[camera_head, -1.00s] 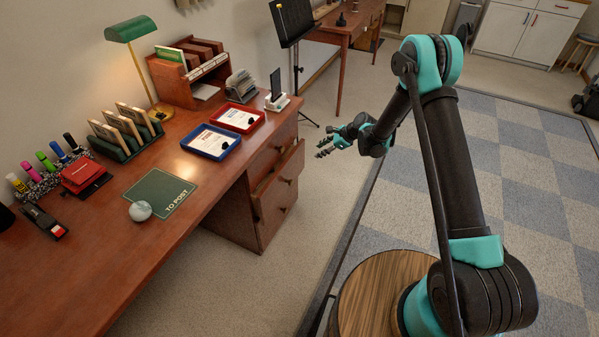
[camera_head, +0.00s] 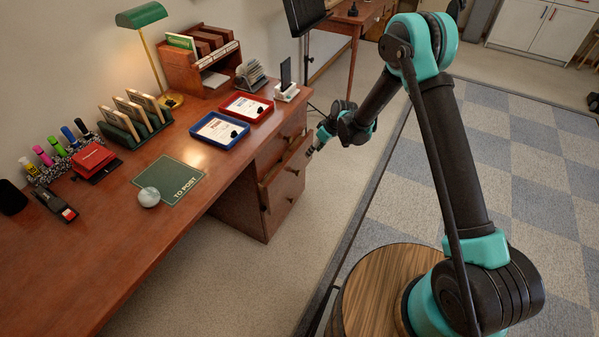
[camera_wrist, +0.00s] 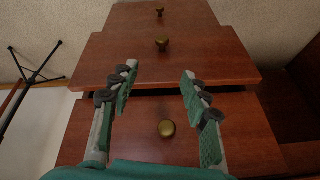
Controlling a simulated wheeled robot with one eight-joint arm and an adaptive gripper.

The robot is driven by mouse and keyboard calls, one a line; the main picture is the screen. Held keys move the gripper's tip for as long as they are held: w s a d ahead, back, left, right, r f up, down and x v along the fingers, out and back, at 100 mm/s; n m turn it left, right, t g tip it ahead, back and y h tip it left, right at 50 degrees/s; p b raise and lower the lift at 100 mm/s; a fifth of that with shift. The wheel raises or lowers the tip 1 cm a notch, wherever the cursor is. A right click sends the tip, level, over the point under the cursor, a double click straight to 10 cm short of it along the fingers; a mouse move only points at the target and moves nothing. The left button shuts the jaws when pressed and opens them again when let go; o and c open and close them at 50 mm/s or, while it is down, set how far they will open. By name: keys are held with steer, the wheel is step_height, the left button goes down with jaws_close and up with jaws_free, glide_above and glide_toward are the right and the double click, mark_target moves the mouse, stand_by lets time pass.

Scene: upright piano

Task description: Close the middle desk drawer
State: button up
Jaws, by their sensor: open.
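The middle desk drawer (camera_head: 283,182) stands partly pulled out from the brown desk's pedestal, its front beyond the drawers above and below. In the wrist view, which looks upside down, the middle drawer's front (camera_wrist: 205,62) spans the upper middle with its round brass knob (camera_wrist: 162,45). A dark gap separates it from the top drawer's front (camera_wrist: 225,125) with another knob (camera_wrist: 166,128). My gripper (camera_head: 311,151) is in front of the drawers, near the middle drawer's upper edge. Its fingers (camera_wrist: 158,76) are spread with nothing between them; contact with the drawer cannot be told.
The desktop (camera_head: 100,235) holds a red tray (camera_head: 247,107), a blue tray (camera_head: 219,131) and a lamp (camera_head: 142,16). A music stand (camera_head: 305,15) is behind the desk. The carpet (camera_head: 270,270) before the pedestal is clear.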

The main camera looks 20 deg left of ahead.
steer(key=n, duration=0.3)
glide_toward(299, 171)
steer(key=x, duration=0.9)
steer(key=shift+s+f, duration=0.1)
steer(key=shift+f, duration=0.2)
steer(key=shift+c, duration=0.3)
jaws_close()
steer(key=shift+a, duration=0.1)
